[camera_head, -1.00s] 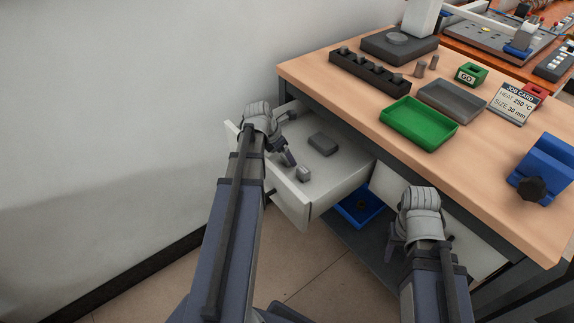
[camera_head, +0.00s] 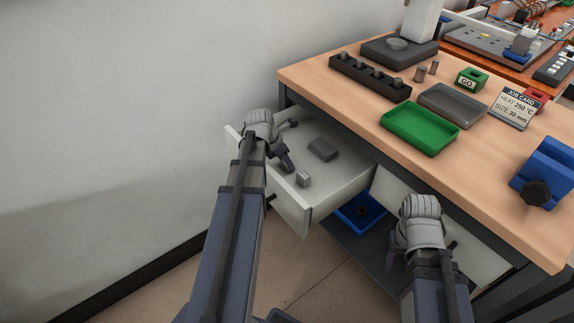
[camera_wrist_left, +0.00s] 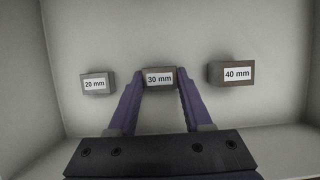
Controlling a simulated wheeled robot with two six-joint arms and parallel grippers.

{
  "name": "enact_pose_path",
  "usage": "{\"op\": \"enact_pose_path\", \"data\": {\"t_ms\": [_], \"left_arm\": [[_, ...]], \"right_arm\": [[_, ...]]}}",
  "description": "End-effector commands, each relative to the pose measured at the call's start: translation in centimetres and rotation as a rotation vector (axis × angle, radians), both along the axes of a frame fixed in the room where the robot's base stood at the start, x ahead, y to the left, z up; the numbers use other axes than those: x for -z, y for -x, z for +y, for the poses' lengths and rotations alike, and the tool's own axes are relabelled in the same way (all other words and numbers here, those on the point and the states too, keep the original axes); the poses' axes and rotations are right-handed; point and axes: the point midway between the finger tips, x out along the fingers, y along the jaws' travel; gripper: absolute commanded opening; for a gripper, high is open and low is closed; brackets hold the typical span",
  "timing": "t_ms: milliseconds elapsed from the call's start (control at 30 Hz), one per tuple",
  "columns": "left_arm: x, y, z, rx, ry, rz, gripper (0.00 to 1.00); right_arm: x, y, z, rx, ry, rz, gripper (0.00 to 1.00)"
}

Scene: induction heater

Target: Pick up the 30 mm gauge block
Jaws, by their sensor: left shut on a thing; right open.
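The 30 mm gauge block (camera_wrist_left: 159,78), a grey block with a white label, is between the two fingers of my left gripper (camera_wrist_left: 161,84) in the left wrist view. The fingers are shut on its sides. The 20 mm block (camera_wrist_left: 95,83) is to its left and the 40 mm block (camera_wrist_left: 231,73) to its right, both apart from the fingers. In the head view my left gripper (camera_head: 284,143) is inside the open drawer (camera_head: 345,185) and hides the held block. My right gripper (camera_head: 405,258) is open and empty in front of the bench, its fingers partly hidden.
Drawer walls surround the left gripper. A blue bin (camera_head: 360,213) is below. The bench top holds a green tray (camera_head: 420,128), a grey tray (camera_head: 453,104) and a blue vise (camera_head: 545,172).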

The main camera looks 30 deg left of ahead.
Motion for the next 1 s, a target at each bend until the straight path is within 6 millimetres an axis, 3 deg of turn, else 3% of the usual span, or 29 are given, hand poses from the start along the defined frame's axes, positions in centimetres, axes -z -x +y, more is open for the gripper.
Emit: {"op": "enact_pose_path", "data": {"t_ms": [133, 667, 1000], "left_arm": [[0.0, 0.0, 0.0, 0.0, 0.0, 0.0, 0.0], [-0.3, 0.0, 0.0, 0.0, 0.0, 0.0, 0.0], [-3.6, 0.0, 0.0, 0.0, 0.0, 0.0, 0.0]], "right_arm": [[0.0, 0.0, 0.0, 0.0, 0.0, 0.0, 0.5], [-0.3, 0.0, 0.0, 0.0, 0.0, 0.0, 0.5], [-3.6, 0.0, 0.0, 0.0, 0.0, 0.0, 0.5]]}}
